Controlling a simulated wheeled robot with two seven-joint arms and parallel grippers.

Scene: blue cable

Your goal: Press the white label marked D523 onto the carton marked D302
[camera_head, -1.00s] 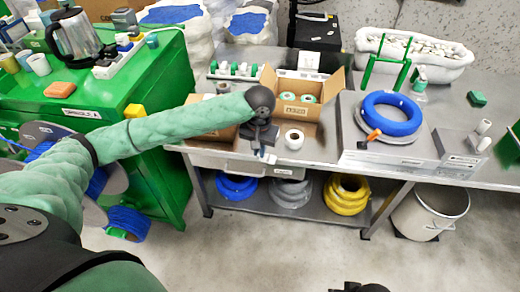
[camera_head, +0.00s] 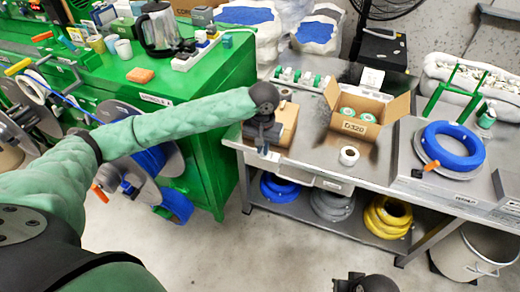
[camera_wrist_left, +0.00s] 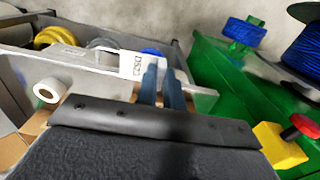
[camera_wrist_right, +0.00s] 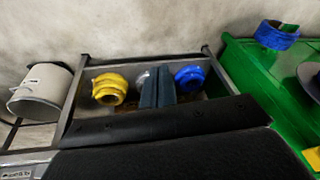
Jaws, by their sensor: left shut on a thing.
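My left gripper (camera_head: 264,150) is shut on the white label (camera_wrist_left: 132,66), which reads D523 in the left wrist view. The label stands out beside the fingertips, clear of the cartons. In the head view the gripper is over the table's front edge, before a brown carton (camera_head: 288,122) that it partly hides. An open carton (camera_head: 354,127) stands right of it with green-and-white rolls inside. Its printed mark is small and looks like D320 or D302; I cannot tell which. My right gripper (camera_head: 364,284) is at the bottom edge; its fingers look together and empty in the right wrist view (camera_wrist_right: 157,88).
A white roll (camera_head: 349,156) stands on the steel table before the open carton. A blue cable coil (camera_head: 453,146) lies at the right. Blue, grey and yellow coils (camera_head: 388,216) sit on the lower shelf. A green cabinet (camera_head: 214,105) with cable reels stands left.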

